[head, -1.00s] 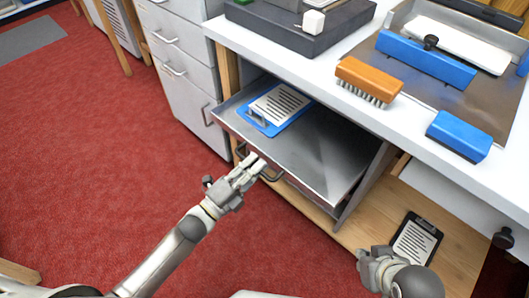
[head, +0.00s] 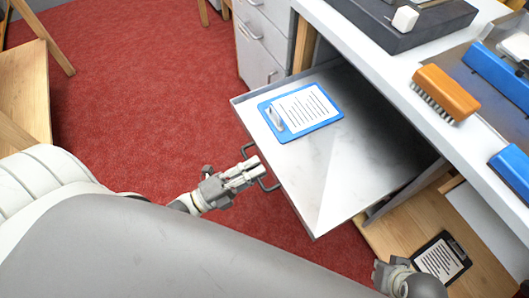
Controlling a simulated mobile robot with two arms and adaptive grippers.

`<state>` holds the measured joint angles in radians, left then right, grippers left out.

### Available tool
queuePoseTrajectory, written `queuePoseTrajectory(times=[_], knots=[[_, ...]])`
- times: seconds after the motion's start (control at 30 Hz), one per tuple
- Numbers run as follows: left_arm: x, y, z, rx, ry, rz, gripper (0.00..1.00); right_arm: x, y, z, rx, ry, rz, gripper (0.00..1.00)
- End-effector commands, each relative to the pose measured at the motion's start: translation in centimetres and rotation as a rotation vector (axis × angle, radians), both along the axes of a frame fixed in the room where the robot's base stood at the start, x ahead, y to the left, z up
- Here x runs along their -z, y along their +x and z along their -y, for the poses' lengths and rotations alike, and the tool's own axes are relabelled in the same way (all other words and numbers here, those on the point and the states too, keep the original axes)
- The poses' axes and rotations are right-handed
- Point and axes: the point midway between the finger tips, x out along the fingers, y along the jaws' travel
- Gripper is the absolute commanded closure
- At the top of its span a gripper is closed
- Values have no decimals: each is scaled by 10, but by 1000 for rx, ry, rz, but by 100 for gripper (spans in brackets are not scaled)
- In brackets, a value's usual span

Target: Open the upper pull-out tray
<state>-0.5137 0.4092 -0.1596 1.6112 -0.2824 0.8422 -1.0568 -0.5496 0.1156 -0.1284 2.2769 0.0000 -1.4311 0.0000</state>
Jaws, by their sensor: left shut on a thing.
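The upper pull-out tray (head: 355,178) is a grey metal tray that sticks well out from under the white bench top. A blue clipboard (head: 333,118) with a printed sheet lies on it near its left side. My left gripper (head: 256,172) is shut on the tray's dark bar handle (head: 268,183) at the front edge. My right gripper (head: 382,273) is at the bottom right, beside a dark clipboard; its fingers are too small and hidden to judge.
The dark clipboard (head: 441,258) lies on a wooden shelf (head: 487,279) below. An orange brush (head: 446,93), blue blocks and a dark grey block (head: 400,22) stand on the bench top (head: 375,62). Grey drawers (head: 262,40) are at the back. Red carpet (head: 150,110) is clear to the left.

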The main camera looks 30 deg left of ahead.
Motion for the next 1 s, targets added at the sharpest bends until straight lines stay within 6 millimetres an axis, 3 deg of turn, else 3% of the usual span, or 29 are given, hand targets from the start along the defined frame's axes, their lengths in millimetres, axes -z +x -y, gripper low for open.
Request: queuePoseTrajectory(times=[0.43, 0.47, 0.63, 1.0], knots=[[1, -4, -3, 0, 2, -2, 100, 4, 0, 0, 0, -1, -3, 100], [1, -3, -2, 0, 2, -2, 89, 4, 0, 0, 0, -1, -3, 100], [1, -3, -2, 0, 1, -2, 69, 4, 0, 0, 0, -1, -4, 100], [2, -7, -5, 0, 1, -1, 69, 2, 1, -1, -1, 1, 1, 100]])
